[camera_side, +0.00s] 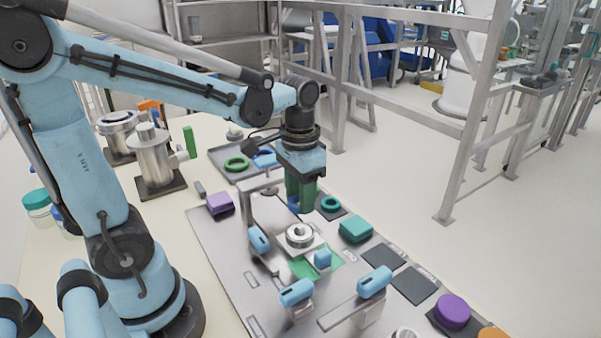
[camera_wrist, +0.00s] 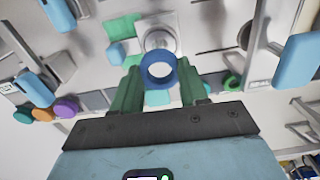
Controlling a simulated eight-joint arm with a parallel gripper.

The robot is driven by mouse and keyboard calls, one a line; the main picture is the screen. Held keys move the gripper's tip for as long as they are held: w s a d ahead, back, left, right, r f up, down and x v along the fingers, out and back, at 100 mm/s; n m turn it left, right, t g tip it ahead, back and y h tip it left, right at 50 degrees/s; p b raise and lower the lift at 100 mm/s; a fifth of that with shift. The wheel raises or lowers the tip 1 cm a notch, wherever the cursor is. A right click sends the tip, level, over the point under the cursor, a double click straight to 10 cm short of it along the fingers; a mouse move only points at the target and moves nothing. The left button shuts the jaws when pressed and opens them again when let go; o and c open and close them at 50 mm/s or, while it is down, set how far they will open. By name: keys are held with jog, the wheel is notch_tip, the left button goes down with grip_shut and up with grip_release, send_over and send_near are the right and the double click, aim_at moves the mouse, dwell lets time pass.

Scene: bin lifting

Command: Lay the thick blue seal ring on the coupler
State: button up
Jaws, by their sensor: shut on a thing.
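My gripper (camera_side: 302,198) has green fingers pointing down and is shut on the thick blue seal ring. The ring (camera_wrist: 158,86) sits between the two fingertips in the wrist view, its hole facing the camera. In the side view only a little of its blue shows at the fingertips. The coupler (camera_side: 299,235) is a round silver piece with a central hole, on a pale square base on the metal plate. It also shows in the wrist view (camera_wrist: 158,39), just above the ring in the picture. The ring is held above plate level, apart from the coupler.
Blue-handled clamps (camera_side: 295,291) stand around the coupler. A metal bracket (camera_side: 262,184) rises behind it. A teal ring (camera_side: 330,203) and a teal block (camera_side: 355,229) lie to the right. A grey tray (camera_side: 222,174) holds a green ring (camera_side: 237,164) and blue pieces.

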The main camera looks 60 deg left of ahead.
aim_at(300, 227)
jog(key=shift+f, duration=2.2)
jog(key=shift+f, duration=1)
dwell(0.8)
jog(key=o, duration=1.6)
jog(key=shift+c, duration=0.2)
notch_tip(300, 227, up, 8)
dwell(0.3)
jog(key=t, duration=0.1)
jog(key=s+d+t, duration=0.1)
jog(key=t, duration=0.1)
jog(key=shift+d+r, duration=0.2)
jog(key=t, duration=0.1)
jog(key=d+t, duration=0.1)
jog(key=t, duration=0.2)
jog(key=shift+s+d+r, duration=0.15)
jog(key=shift+s+d, duration=0.1)
jog(key=shift+d, duration=0.05)
